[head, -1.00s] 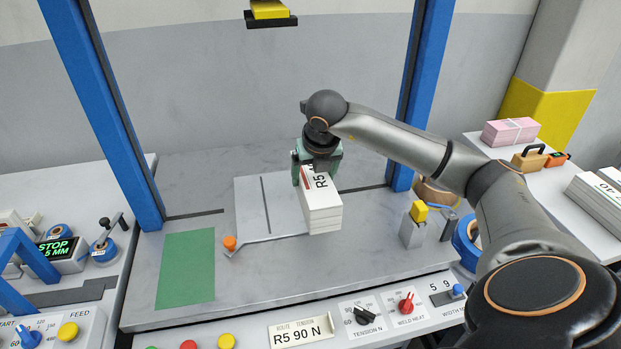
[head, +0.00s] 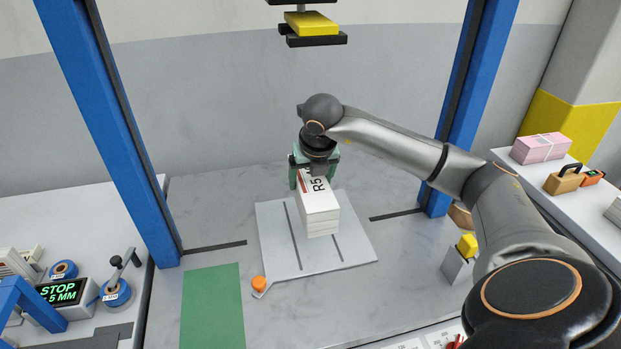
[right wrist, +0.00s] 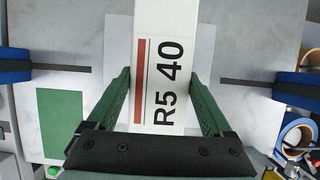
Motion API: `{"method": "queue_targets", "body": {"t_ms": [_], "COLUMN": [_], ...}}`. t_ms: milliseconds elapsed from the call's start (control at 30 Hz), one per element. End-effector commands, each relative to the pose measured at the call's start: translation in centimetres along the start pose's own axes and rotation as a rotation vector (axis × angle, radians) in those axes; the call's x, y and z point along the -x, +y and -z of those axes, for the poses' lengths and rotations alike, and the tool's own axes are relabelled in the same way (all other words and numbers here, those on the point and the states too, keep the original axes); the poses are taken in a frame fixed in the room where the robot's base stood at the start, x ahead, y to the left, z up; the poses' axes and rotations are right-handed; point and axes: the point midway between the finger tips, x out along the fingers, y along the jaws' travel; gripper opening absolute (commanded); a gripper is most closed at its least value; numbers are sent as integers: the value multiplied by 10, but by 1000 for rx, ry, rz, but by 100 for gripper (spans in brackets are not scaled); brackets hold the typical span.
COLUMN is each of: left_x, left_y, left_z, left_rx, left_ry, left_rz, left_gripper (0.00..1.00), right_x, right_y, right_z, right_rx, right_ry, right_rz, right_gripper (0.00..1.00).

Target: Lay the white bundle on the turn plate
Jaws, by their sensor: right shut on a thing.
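The white bundle (head: 318,212) carries a label with a red stripe and the text "R5 40", readable in the right wrist view (right wrist: 165,85). My right gripper (head: 314,176) is shut on it, with a green finger on each side. The bundle is over the light grey turn plate (head: 350,250), a slotted plate with an orange knob (head: 258,283) at its front left corner. The bundle hides part of the plate; I cannot tell whether it touches it. My left gripper is not in view.
Blue posts stand left (head: 128,130) and right (head: 466,110) of the plate. A yellow and black press head (head: 312,28) hangs above. A green mat (head: 210,305) lies front left. A pink bundle (head: 540,148) is on the right table. A yellow-topped block (head: 466,247) stands at right.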

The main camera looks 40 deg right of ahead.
Motion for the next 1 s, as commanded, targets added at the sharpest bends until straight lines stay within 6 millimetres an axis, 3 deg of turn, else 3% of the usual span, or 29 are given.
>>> {"method": "queue_targets", "body": {"t_ms": [367,1000], "left_x": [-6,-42], "left_y": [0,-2], "left_z": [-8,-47], "left_rx": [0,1], "left_ry": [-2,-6], "left_rz": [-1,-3], "left_gripper": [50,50], "right_x": [-3,-60], "right_y": [0,0], "right_z": [0,23], "right_rx": [-3,-3], "right_ry": [-16,-15], "right_rz": [-3,-4], "right_gripper": [0,0]}}
